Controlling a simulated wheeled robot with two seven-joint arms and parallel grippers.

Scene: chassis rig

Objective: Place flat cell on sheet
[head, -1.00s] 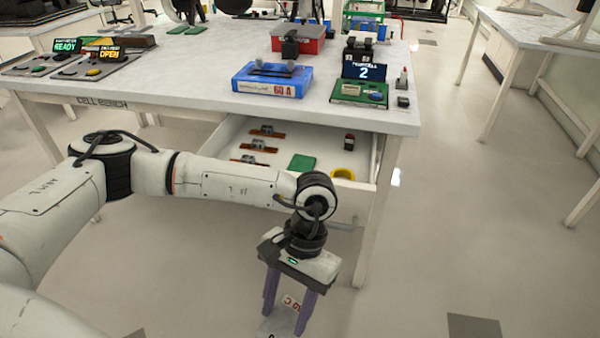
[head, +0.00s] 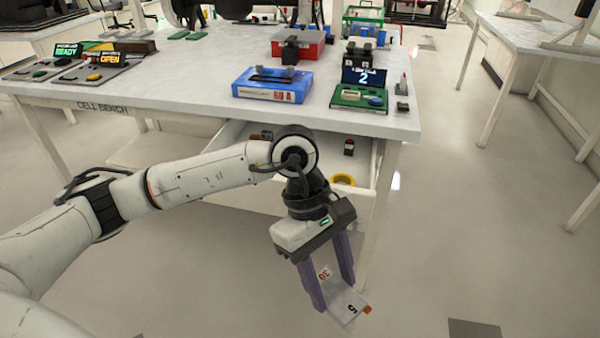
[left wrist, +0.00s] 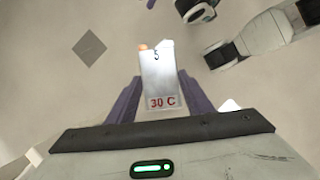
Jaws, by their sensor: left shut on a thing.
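A flat silver cell (head: 343,302) marked "5" and "30 C" is held between the purple fingers of my left gripper (head: 334,286). It hangs tilted over the floor, in front of the open drawer. In the left wrist view the cell (left wrist: 159,75) sits between the two fingers (left wrist: 158,98), with the red "30 C" label near the palm and an orange tab at its far end. I cannot pick out a sheet for certain. My right gripper is not in view.
The bench (head: 190,78) stands ahead with an open drawer (head: 362,151) beneath, partly hidden by my arm. On top are a blue box (head: 272,84) marked "60 A", a green device (head: 359,97) showing "2", a red box (head: 300,49) and consoles at left. Floor at right is clear.

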